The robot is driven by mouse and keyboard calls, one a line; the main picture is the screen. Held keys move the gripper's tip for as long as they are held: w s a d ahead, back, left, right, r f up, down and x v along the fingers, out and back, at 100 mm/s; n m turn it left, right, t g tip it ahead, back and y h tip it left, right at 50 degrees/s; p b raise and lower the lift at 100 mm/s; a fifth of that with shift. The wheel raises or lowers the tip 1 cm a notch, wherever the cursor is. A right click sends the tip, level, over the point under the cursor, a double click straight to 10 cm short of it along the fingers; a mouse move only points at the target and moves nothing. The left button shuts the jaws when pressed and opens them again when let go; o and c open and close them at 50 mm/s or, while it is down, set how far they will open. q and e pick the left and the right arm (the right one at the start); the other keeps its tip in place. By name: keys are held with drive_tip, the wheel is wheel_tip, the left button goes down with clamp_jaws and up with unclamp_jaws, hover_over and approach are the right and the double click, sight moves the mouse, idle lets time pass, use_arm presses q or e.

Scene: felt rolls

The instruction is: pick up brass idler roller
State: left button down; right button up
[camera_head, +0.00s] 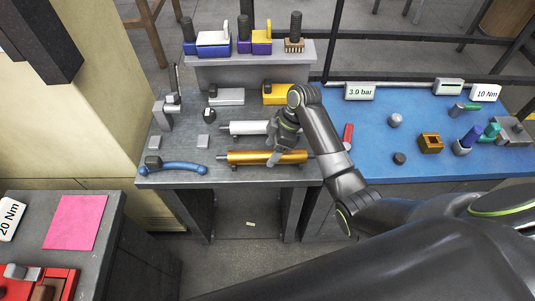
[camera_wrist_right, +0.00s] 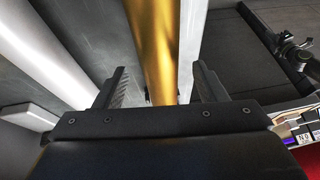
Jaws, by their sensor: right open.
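The brass idler roller (camera_head: 245,157) is a shiny gold cylinder lying left to right near the front edge of the grey bench. My right gripper (camera_head: 274,153) is over its right half, pointing down. In the right wrist view the roller (camera_wrist_right: 155,35) runs between the two open fingers of the gripper (camera_wrist_right: 160,85), with a gap visible on each side. Part of the roller is hidden by the gripper in the head view. My left gripper is not in view.
A silver-white roller (camera_head: 247,127) lies just behind, parallel. A blue curved handle (camera_head: 183,169) lies to the left. A yellow block (camera_head: 276,94) and a grey block (camera_head: 227,96) stand farther back. A raised shelf (camera_head: 250,73) holds tools. The blue mat (camera_head: 380,135) lies right.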

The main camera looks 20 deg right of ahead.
drive_tip(key=shift+x, duration=1.15)
drive_tip(key=c, duration=1.1)
drive_tip(key=shift+w+r, duration=0.1)
drive_tip(key=shift+c, duration=0.8)
drive_tip(key=shift+r, duration=0.1)
